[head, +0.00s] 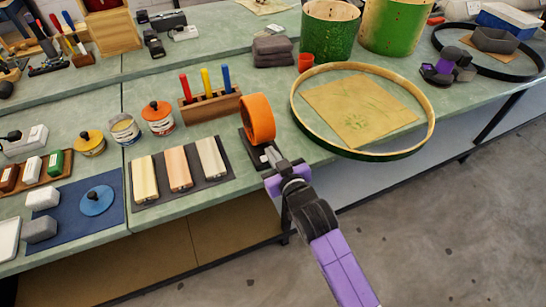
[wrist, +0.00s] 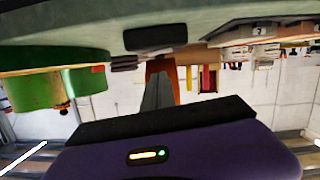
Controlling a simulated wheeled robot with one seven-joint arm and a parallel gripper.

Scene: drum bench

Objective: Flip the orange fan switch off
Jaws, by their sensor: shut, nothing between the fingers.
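The orange fan (head: 258,118) stands upright on a dark base (head: 247,146) near the front edge of the bench. My gripper (head: 272,155) is shut and empty, with its tips right in front of the base, just below the orange ring. I cannot tell whether the tips touch it. The switch is not distinguishable; my gripper covers part of the base. The wrist view looks upside down. There my shut fingers (wrist: 158,88) point at the orange fan (wrist: 160,65), with the dark base (wrist: 155,38) above it.
A wooden hoop (head: 428,125) lies on the bench to the right of the fan. A rack with coloured handles (head: 209,105) stands behind left, and a dark mat with pale blocks (head: 178,170) lies to the left. Green drums (head: 328,30) stand behind. Open floor lies in front.

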